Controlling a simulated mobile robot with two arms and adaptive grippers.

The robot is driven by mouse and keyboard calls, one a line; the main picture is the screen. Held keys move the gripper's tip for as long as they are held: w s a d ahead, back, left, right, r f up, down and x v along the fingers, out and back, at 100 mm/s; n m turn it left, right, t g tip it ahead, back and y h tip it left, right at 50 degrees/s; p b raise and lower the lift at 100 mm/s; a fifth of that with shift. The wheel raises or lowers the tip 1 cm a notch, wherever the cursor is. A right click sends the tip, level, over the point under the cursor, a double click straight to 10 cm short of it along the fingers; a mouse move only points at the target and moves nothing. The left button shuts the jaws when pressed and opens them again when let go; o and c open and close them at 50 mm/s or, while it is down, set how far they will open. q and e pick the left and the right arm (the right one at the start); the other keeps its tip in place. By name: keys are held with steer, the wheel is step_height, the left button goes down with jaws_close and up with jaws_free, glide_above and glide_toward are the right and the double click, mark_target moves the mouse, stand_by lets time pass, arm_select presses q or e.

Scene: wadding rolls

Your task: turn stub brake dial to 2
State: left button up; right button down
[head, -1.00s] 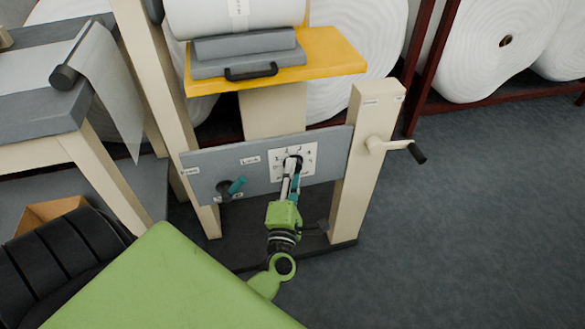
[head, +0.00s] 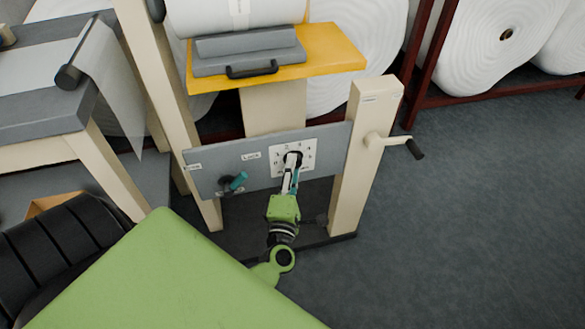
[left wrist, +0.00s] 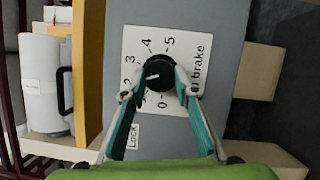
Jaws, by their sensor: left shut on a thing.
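The stub brake dial is a round black knob (left wrist: 161,79) on a white plate (left wrist: 187,116) numbered 0 to 5. Its white mark points left and slightly down in the left wrist view, toward the side of the 2; my finger partly covers the low numbers, so the exact setting is hard to read. My left gripper (left wrist: 161,90) is shut on the knob, one teal-padded finger on each side. In the head view my left gripper (head: 291,168) reaches up to the plate (head: 308,148) on the grey panel (head: 335,150). My right gripper is not in view.
A crank (head: 398,146) sticks out from the right post. A yellow shelf (head: 335,48) with a grey block (head: 250,55) is above. Open floor (head: 480,210) lies to the right.

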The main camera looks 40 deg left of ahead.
arm_select(q)
steer(key=o, duration=1.1)
steer(key=shift+s+d, duration=0.1)
steer(key=v, duration=1.1)
steer(key=shift+s+d, duration=0.2)
steer(key=shift+s, duration=0.1)
